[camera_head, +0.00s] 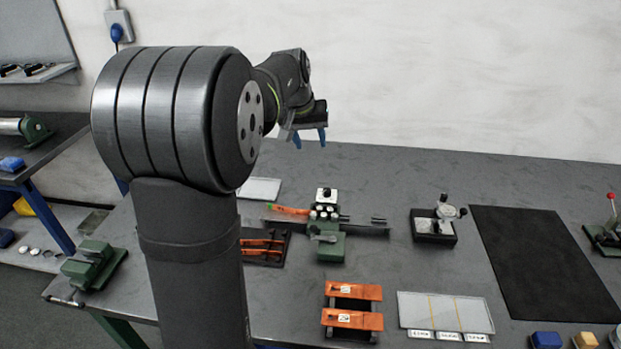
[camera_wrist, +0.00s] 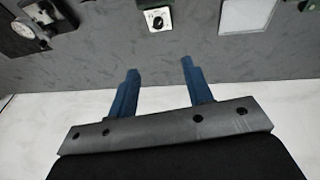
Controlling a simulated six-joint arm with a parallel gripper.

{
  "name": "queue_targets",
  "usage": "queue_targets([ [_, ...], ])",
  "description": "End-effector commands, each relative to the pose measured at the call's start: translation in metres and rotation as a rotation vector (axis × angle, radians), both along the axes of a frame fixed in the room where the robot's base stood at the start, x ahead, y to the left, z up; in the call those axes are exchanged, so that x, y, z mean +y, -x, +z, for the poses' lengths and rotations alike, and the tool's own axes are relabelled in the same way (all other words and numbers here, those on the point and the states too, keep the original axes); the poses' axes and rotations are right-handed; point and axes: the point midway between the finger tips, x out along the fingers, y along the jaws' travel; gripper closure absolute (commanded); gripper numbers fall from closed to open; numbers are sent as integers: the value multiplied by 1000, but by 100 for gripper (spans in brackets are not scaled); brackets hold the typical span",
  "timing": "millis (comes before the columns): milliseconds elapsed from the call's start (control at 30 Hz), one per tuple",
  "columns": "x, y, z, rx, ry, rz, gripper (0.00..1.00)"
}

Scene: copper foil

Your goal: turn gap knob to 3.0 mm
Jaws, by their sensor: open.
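A small white-faced block with a black knob (camera_head: 327,195) stands near the back middle of the bench. It looks like the gap knob; its scale marks are too small to read.
A green fixture (camera_head: 331,246) with orange strips stands in front of the knob. A dial device (camera_head: 434,226) is to its right, and a white sheet (camera_head: 260,190) to its left. Orange plates (camera_head: 352,320) and a labelled tray (camera_head: 445,310) lie nearer. A black mat (camera_head: 545,260) lies bare at right.

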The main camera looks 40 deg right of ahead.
Motion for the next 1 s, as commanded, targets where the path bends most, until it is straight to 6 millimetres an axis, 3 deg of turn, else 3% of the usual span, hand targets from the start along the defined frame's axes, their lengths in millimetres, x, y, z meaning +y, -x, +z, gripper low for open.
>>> queue_targets([
  [300, -47, 30, -43, -83, -111, 309, 54],
  [533, -65, 41, -54, -142, -107, 437, 54],
  [767, -69, 35, -70, -150, -105, 456, 54],
  [1000, -74, 18, -116, -148, -106, 456, 54],
])
